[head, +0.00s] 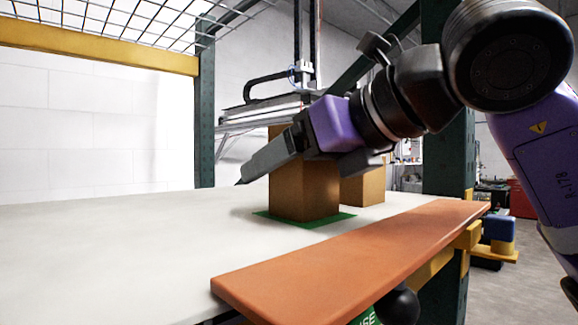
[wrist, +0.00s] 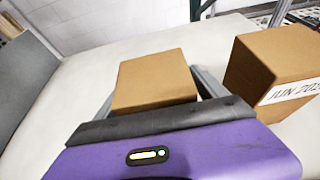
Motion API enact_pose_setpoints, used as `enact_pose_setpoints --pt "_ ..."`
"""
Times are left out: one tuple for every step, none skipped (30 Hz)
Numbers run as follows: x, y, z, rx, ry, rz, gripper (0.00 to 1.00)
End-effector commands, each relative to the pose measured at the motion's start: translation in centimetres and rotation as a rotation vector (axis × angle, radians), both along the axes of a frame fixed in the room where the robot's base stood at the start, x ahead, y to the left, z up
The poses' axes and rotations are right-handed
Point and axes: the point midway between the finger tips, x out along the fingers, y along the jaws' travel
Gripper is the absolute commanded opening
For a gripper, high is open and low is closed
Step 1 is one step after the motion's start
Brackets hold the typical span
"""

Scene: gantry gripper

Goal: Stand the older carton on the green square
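A brown carton (head: 300,198) is upright at the green square (head: 330,219), whose edges show around its base. In the wrist view this carton (wrist: 153,82) sits between my two fingers, with no date visible on it. A second carton (head: 368,188) stands behind and to the right. In the wrist view the second carton (wrist: 270,65) bears a label starting "JUN 202", its last digit unclear. My gripper (head: 300,166) reaches in around the first carton, fingers wide apart. I cannot tell whether they press on its sides. Which carton is older cannot be read.
The pale table (head: 110,245) is clear to the left. An orange-brown board (head: 350,258) runs along its near right edge. A gantry (head: 305,60) hangs behind the cartons. Dark green posts (head: 204,120) and a yellow beam (head: 90,45) frame the area.

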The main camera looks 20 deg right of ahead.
Motion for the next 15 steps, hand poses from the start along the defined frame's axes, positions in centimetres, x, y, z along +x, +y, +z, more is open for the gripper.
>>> enact_pose_setpoints --pt "0.0 0.0 0.0 0.0 0.0 0.0 0.82" --pt "0.0 0.0 0.0 0.0 0.0 0.0 0.82" --pt "0.0 0.0 0.1 0.0 0.0 0.0 0.82" --pt "0.0 0.0 0.1 0.0 0.0 0.0 0.82" --pt "0.0 0.0 0.2 0.0 0.0 0.0 0.82" --pt "0.0 0.0 0.4 0.0 0.0 0.0 0.82" --pt "-0.1 -0.1 0.4 0.0 -0.001 -0.001 0.82" --pt "-0.5 -0.2 0.4 0.0 -0.002 -0.002 0.82" --pt "-1.0 -0.5 0.5 -0.001 -0.004 -0.003 0.82" --pt "-1.5 -0.6 0.7 -0.002 -0.004 -0.003 0.82" --pt "-2.0 -0.7 0.9 -0.002 -0.005 -0.003 0.82" --pt "-2.7 -0.9 1.1 -0.003 -0.005 -0.003 0.82" --pt "-3.2 -1.2 1.4 -0.001 -0.005 -0.004 0.82" --pt "-3.8 -1.4 1.6 -0.002 -0.005 -0.004 0.82" --pt "-4.6 -1.6 1.9 -0.002 -0.004 -0.003 0.82"
